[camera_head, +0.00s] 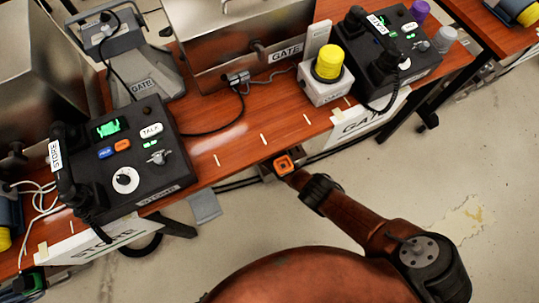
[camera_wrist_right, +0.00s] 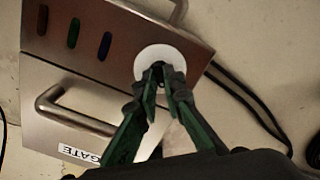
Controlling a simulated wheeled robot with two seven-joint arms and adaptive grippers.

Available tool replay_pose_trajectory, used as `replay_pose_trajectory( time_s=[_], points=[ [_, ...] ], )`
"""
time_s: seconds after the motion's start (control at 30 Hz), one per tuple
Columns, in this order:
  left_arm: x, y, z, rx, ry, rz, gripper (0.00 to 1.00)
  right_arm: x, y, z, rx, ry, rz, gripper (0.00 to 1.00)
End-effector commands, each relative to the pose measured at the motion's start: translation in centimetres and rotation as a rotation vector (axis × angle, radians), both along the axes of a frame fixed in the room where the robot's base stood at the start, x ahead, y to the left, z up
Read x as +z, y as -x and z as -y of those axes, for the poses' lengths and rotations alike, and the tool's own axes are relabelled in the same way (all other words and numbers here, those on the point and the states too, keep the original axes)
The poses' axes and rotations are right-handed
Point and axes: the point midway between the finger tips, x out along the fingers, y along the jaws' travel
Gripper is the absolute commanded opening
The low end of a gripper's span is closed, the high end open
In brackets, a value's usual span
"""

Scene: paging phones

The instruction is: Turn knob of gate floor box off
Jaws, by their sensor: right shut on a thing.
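In the right wrist view, the gate floor box (camera_wrist_right: 112,62) is a brushed metal box with a row of green, blue and dark red oval lights. Its knob (camera_wrist_right: 158,70) sits on a round white disc (camera_wrist_right: 181,57) near the box's right end. My right gripper (camera_wrist_right: 161,82) has its green-sided fingers shut on the knob, which they mostly cover. In the head view my right arm (camera_head: 352,215) reaches to the table's front edge; its fingers and the floor box are hidden there. My left gripper is in neither view.
A metal front with a bar handle (camera_wrist_right: 75,113) and a GATE label (camera_wrist_right: 78,153) adjoins the box. A dark cable (camera_wrist_right: 250,105) runs on the floor at right. Above, the wooden table (camera_head: 262,139) carries the STORE phone (camera_head: 125,160) and GATE phone (camera_head: 388,55).

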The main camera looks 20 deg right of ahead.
Motion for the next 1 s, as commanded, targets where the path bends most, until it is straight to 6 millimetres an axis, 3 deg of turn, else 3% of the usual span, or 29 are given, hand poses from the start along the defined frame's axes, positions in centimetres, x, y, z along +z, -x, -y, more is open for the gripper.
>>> replay_pose_trajectory(
  time_s=[0.77, 0.8, 1.0],
  points=[
    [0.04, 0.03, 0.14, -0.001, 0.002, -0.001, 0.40, -0.05, 0.05, 0.06, 0.100, 0.001, -0.001, 0.00],
    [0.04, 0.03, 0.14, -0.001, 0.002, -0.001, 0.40, -0.05, 0.05, 0.06, 0.100, 0.001, -0.001, 0.11],
    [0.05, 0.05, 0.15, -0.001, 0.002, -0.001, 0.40, -0.04, 0.03, 0.04, 0.099, 0.001, -0.001, 0.24]
  ],
)
